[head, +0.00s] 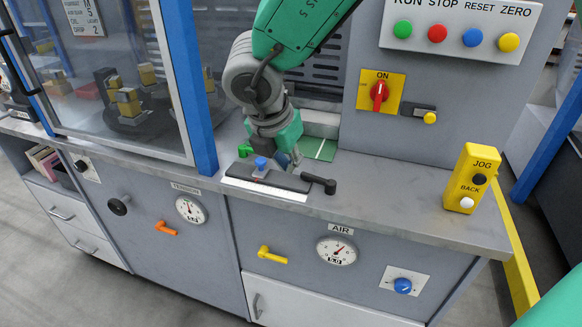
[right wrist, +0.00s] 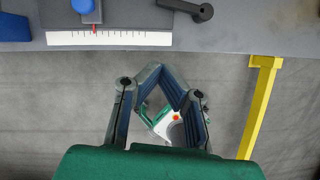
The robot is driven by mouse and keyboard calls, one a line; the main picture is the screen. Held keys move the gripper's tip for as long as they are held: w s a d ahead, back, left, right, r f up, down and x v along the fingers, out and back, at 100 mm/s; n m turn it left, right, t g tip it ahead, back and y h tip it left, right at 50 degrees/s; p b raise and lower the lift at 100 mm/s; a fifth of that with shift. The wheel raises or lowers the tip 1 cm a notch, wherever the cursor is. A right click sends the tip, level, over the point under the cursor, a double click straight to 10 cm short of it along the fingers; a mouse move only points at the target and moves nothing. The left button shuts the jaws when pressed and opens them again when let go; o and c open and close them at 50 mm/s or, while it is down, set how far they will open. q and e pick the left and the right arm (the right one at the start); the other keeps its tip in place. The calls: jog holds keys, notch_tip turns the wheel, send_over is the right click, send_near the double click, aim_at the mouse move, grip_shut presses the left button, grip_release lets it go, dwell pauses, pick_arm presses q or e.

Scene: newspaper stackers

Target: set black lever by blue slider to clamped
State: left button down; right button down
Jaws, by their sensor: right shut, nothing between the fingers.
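In the right wrist view, the black lever (right wrist: 200,11) shows at the top edge, partly cut off. The blue slider (head: 261,163) stands on the plate to its left, above a white scale; it also shows at the top left of the right wrist view (right wrist: 83,7). My left gripper is not in view.
A yellow jog box (head: 473,178) stands on the bench to the right. A red switch (head: 379,95) and a panel of coloured buttons (head: 460,30) are behind. A blue post (head: 187,90) and glass enclosure stand left. The bench between lever and jog box is clear.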

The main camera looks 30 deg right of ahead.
aim_at(306, 185)
jog(key=x, duration=0.6)
jog(key=b+x, duration=0.1)
jog(key=x, duration=0.2)
jog(key=shift+s+f, duration=0.35)
jog(key=shift+f, duration=0.05)
jog(key=shift+w+d+r, duration=0.15)
jog(key=shift+w+d, duration=0.6)
jog(key=shift+d, duration=0.25)
jog(key=shift+w+d, duration=0.3)
jog(key=shift+d, duration=0.4)
jog(key=shift+d, duration=0.1)
